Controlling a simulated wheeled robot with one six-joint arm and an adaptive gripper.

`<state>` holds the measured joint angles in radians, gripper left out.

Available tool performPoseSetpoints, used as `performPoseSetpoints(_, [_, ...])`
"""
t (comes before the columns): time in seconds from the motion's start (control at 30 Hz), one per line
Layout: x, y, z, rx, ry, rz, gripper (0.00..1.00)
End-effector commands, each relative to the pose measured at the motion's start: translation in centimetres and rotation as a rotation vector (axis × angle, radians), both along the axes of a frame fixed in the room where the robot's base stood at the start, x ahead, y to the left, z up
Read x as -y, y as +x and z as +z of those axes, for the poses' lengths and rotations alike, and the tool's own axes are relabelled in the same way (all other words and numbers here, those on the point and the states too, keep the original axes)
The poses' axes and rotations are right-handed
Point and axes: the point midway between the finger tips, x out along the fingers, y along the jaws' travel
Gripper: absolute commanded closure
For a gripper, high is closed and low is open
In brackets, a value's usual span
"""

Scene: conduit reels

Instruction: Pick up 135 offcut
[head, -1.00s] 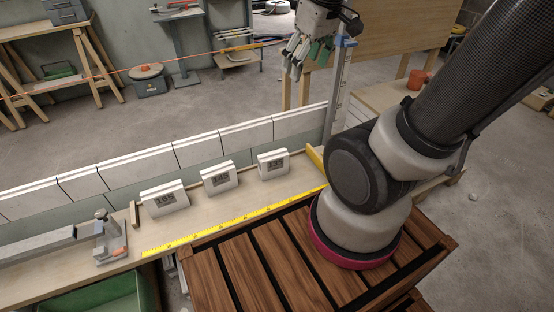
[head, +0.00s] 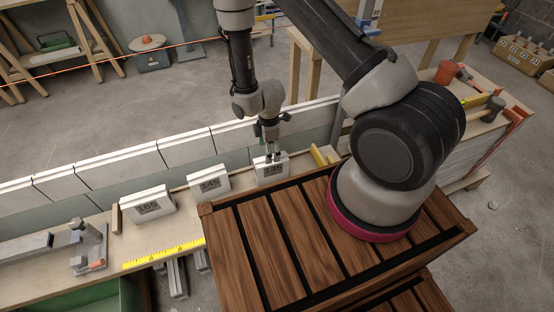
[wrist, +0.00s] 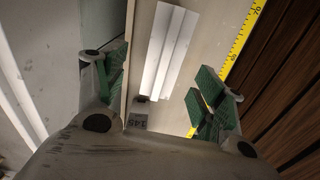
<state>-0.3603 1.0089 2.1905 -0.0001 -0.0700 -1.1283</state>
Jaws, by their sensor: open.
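The 135 offcut (head: 271,171) is a pale block with a dark number label, standing upright on the wooden bench at the right end of a row. My gripper (head: 273,157) is open, pointing down at its top edge in the head view; I cannot tell if it touches. In the wrist view the open fingers (wrist: 165,72) have green pads, with a pale grooved block (wrist: 170,50) between and beyond them. A small grey label (wrist: 138,121) there seems to read 145. The 145 offcut (head: 210,184) and the 165 offcut (head: 148,207) stand to the left.
A yellow measuring tape (head: 165,255) lies along the bench's front edge and shows in the wrist view (wrist: 240,40). A pale panelled wall (head: 130,158) runs behind the row. A metal clamp (head: 90,243) is at left. My slatted wooden base lies just in front.

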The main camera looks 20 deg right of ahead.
Motion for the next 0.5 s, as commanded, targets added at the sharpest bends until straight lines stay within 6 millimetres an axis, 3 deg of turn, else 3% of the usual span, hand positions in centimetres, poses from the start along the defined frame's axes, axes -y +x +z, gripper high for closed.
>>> performPoseSetpoints(0.13, [-0.1,-0.9,-2.4,-0.011,-0.005,0.045,0.3])
performPoseSetpoints(0.5, [-0.2,-1.1,-7.2,-0.013,-0.005,0.048,0.3])
